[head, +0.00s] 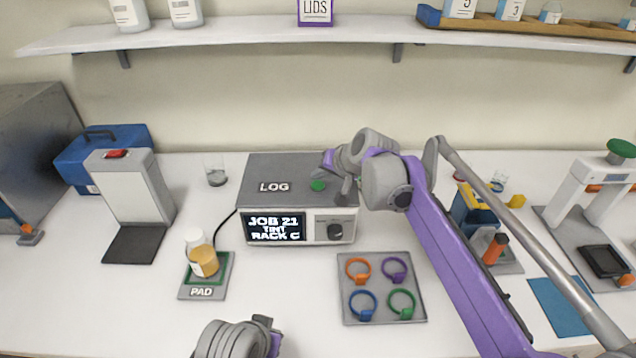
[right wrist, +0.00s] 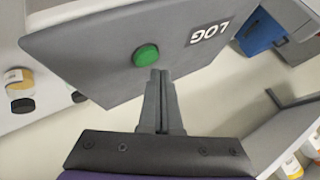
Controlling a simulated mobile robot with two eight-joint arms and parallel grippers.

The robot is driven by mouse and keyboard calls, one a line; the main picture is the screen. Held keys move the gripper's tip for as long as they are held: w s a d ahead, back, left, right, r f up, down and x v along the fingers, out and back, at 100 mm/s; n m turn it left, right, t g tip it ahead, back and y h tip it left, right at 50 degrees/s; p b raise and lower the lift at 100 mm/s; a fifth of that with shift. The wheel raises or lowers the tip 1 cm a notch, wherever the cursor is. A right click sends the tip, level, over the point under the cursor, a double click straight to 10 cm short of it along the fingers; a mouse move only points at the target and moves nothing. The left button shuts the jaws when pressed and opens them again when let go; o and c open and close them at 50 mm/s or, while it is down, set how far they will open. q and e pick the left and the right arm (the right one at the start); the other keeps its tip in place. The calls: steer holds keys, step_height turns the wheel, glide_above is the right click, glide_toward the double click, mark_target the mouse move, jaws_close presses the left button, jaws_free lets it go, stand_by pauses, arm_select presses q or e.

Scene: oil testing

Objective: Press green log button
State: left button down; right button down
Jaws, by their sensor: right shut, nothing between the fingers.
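The green button (head: 317,185) sits on the sloped top of the grey LOG box (head: 262,171), right of the word LOG. In the right wrist view the button (right wrist: 145,54) stands out from the grey panel (right wrist: 95,48). My right gripper (head: 344,192) is shut and empty, just right of the button in the head view. In the right wrist view its closed fingertips (right wrist: 160,73) lie close to the button's lower right edge; I cannot tell whether they touch. Part of my left wrist (head: 238,340) shows at the bottom edge; its fingers cannot be made out.
The box's screen (head: 274,226) reads JOB 21 TINT RACK C. An amber bottle (head: 203,258) stands on the PAD plate (head: 202,292). A tray (head: 382,314) with coloured rings lies in front of the box. A shelf (head: 270,38) runs above.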

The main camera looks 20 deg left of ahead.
mark_target(320, 187)
steer(key=shift+s, duration=0.1)
